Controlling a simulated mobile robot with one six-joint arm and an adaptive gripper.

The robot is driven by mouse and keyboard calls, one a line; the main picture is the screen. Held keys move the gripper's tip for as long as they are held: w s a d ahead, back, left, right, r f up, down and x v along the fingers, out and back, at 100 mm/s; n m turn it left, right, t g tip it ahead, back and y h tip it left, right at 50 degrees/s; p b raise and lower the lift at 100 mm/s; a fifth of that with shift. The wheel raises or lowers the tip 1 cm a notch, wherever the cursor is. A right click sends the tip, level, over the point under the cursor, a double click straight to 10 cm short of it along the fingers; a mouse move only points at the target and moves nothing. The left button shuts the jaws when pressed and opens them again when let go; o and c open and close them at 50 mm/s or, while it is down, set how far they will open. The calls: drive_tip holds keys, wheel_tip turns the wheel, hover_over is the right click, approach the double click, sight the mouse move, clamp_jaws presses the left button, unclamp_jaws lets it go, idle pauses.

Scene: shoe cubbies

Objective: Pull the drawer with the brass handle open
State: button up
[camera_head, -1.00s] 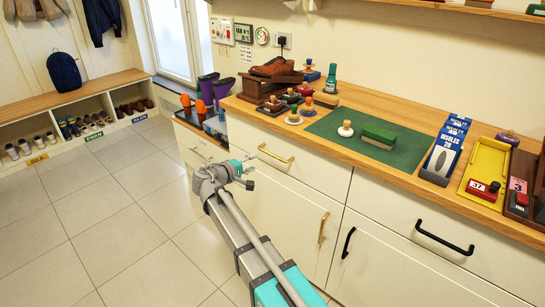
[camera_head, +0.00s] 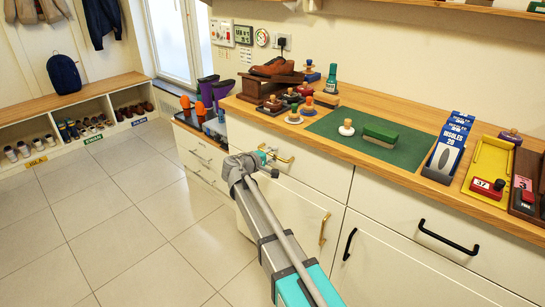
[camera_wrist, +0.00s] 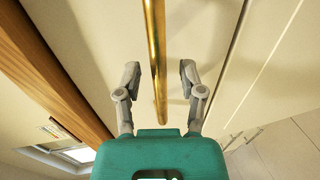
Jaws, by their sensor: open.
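The brass bar handle (camera_head: 286,159) is on the cream upper drawer (camera_head: 318,181) under the counter, left of centre in the head view. The drawer front looks flush with the cabinet. My gripper (camera_head: 268,152) is at the left part of this handle. In the wrist view the handle (camera_wrist: 158,45) runs lengthwise between the two spread fingers of my gripper (camera_wrist: 160,72). The fingers stand on either side of the bar with a gap to each, and they are open. In the head view my wrist and arm partly hide the drawer front.
A second brass handle (camera_head: 323,228) is upright on the door below. Black handles (camera_head: 447,238) are on the units to the right. The wooden counter (camera_head: 375,163) overhangs above, bearing a green mat (camera_head: 330,125). The tiled floor (camera_head: 130,220) at left is clear.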

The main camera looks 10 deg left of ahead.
drive_tip(key=shift+c, duration=0.3)
clamp_jaws()
drive_tip(key=shift+s+d, duration=0.1)
drive_tip(key=shift+s, duration=0.1)
